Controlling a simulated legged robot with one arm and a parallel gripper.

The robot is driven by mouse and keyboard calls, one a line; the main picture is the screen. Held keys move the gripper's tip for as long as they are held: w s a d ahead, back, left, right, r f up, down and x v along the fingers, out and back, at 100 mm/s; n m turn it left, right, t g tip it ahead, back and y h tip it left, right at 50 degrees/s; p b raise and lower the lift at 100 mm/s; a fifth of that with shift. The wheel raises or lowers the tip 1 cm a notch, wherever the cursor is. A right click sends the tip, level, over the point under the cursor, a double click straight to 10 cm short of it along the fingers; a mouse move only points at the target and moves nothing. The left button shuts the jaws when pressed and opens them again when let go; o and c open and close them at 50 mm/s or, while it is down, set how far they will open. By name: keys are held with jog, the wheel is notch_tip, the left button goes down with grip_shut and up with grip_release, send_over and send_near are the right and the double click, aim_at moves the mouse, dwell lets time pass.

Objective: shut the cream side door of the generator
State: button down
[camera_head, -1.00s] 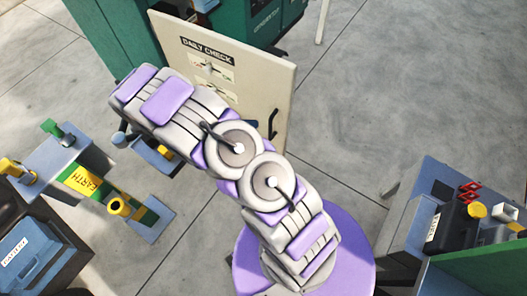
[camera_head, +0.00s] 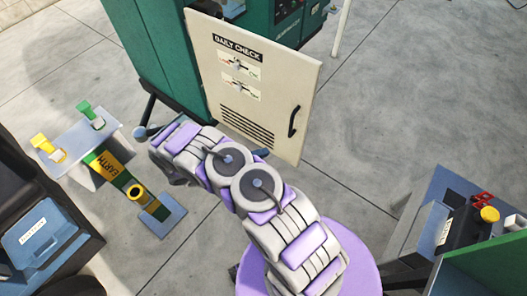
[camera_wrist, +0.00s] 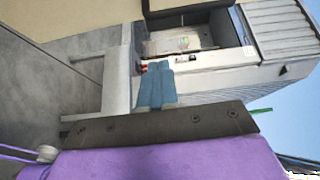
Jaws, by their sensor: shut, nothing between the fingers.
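The cream side door (camera_head: 265,85) of the green generator (camera_head: 160,50) stands open, swung out from the generator's side. It carries a DAILY CHECK label, two small latch panels, a louvred vent and a black handle (camera_head: 294,121) near its right edge. My arm crosses in front of the door's lower left part. My gripper (camera_wrist: 155,68) is shut and empty in the wrist view, its blue fingers together. In the head view it is mostly hidden by the arm. A cream surface (camera_wrist: 60,17), which looks like the door, fills the wrist view's top left. I cannot tell whether the gripper touches the door.
A grey stand with yellow and green clamps and an EARTH label (camera_head: 115,163) is at left. A blue case (camera_head: 38,240) sits on a dark unit at lower left. A bench with a yellow knob (camera_head: 489,214) is at lower right. Concrete floor right of the door is clear.

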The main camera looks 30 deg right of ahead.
jog(key=w+d+b, duration=0.1)
jog(key=d+b, duration=0.1)
jog(key=d, duration=0.7)
